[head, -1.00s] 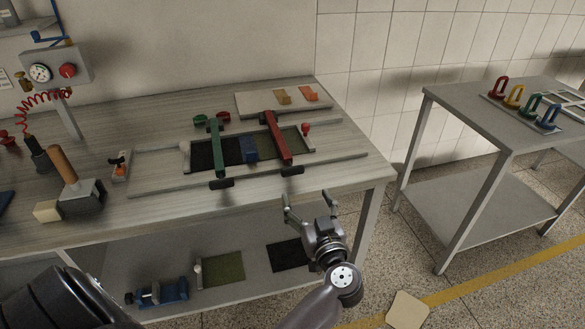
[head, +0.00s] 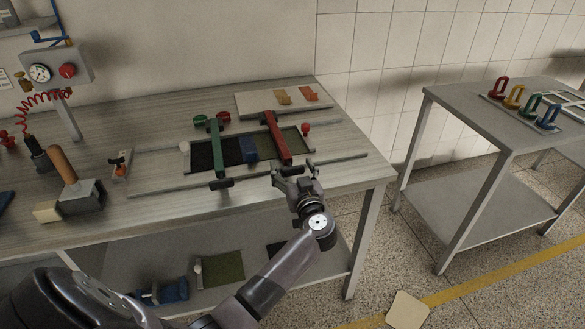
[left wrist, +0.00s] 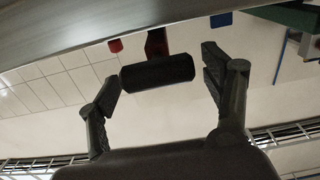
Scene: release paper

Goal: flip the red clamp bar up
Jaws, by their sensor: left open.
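The red clamp bar (head: 277,138) lies down across the frame on the workbench, right of a green clamp bar (head: 216,148). Its near end has a dark cross handle. In the left wrist view the black handle (left wrist: 158,72) sits between my two open fingers, with a bit of the red bar (left wrist: 156,42) behind it. My left gripper (head: 293,170) is open at the near end of the red bar, and it hides most of the handle in the head view. In the left wrist view the gripper (left wrist: 160,88) has a gap on each side of the handle. My right gripper is not in view.
A blue block (head: 248,150) lies between the two bars. A metal rail (head: 330,162) runs along the bench's near side. A wooden-handled tool (head: 72,180) stands at left.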

